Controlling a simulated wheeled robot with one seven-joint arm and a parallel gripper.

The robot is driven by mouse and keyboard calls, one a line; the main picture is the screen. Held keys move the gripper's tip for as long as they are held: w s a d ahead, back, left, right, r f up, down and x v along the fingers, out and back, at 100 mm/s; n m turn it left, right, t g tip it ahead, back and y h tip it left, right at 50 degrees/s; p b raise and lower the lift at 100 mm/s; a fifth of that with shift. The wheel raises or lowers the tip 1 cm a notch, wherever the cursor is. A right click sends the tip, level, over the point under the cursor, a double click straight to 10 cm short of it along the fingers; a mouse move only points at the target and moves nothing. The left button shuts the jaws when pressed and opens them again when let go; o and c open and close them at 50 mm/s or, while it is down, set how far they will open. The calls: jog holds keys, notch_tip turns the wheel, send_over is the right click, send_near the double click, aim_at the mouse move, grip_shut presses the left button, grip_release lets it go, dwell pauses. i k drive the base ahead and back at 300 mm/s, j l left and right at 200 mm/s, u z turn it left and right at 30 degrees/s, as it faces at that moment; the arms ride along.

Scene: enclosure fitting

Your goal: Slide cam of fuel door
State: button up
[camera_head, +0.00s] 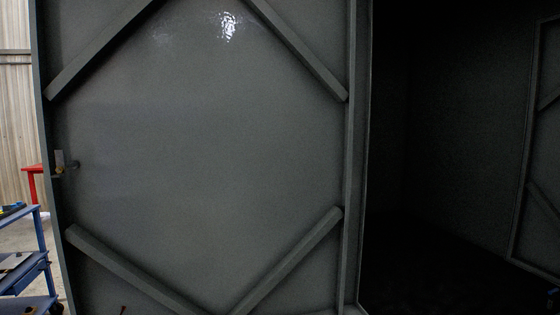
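A large grey door panel (200,165) fills the left and middle of the head view. Diagonal braces cross its corners. A small latch piece (59,161), which looks like the cam, sits at the panel's left edge about mid-height. It has a pale upright plate with a brassy bit at its lower end. A small dark round knob (76,165) is just to its right. The cam's exact position is too small to tell. My gripper is not in view.
To the right of the panel is a dark enclosure interior (440,150), with another braced panel (541,150) at the far right. At the left edge stand a blue shelf cart (41,240) holding items and a red stand (33,172), before a corrugated wall (15,110).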

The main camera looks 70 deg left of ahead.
aim_at(61, 159)
jog(key=u, duration=2.8)
